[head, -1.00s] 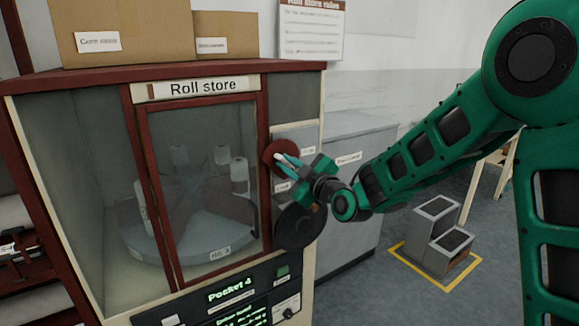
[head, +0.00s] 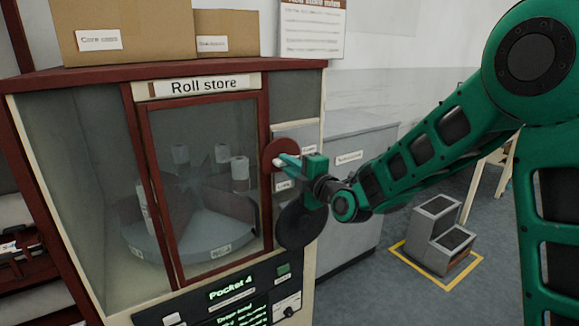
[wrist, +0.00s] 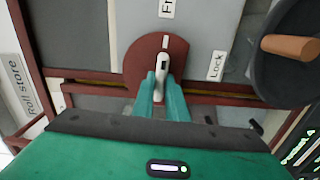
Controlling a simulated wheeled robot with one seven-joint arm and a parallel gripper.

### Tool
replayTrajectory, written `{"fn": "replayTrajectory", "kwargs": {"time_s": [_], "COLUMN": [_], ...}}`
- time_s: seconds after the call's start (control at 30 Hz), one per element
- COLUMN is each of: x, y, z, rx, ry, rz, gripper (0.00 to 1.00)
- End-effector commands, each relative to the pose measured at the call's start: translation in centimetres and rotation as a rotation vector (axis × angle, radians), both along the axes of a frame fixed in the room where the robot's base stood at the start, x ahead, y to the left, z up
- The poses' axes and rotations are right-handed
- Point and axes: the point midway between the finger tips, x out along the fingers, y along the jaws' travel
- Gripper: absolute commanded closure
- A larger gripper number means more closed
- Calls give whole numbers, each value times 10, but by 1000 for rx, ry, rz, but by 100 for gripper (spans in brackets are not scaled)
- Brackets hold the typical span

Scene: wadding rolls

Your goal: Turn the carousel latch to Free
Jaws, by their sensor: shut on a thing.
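The carousel latch is a round dark red disc (wrist: 139,67) with a pale lever (wrist: 161,72) on the grey panel right of the store door; it also shows in the head view (head: 270,151). My gripper (wrist: 161,95) is shut on the lever, with a teal finger on each side. In the wrist view the lever and the white mark (wrist: 166,43) on the disc point up toward a label (wrist: 167,8) whose cut-off text starts "Fr". The Lock label (wrist: 215,66) is to the right of the disc. In the head view my gripper (head: 284,163) partly covers the latch.
A dark handwheel (head: 301,225) with an orange-brown knob (wrist: 290,46) sits just below the latch. Behind the glass door, white rolls (head: 240,172) stand on the divided carousel (head: 190,235). The display (head: 231,288) reads "Pocket 4". A grey step (head: 437,235) stands on the floor at right.

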Motion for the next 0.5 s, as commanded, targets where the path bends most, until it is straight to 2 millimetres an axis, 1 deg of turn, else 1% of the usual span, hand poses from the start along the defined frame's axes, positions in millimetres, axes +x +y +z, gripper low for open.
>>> {"fn": "replayTrajectory", "kwargs": {"time_s": [0.03,0.5], "x": [2,2], "y": [-4,-3], "z": [-1,-2], "rx": [-16,-60], "ry": [-9,-36], "rz": [-7,-7], "gripper": [100,100]}}
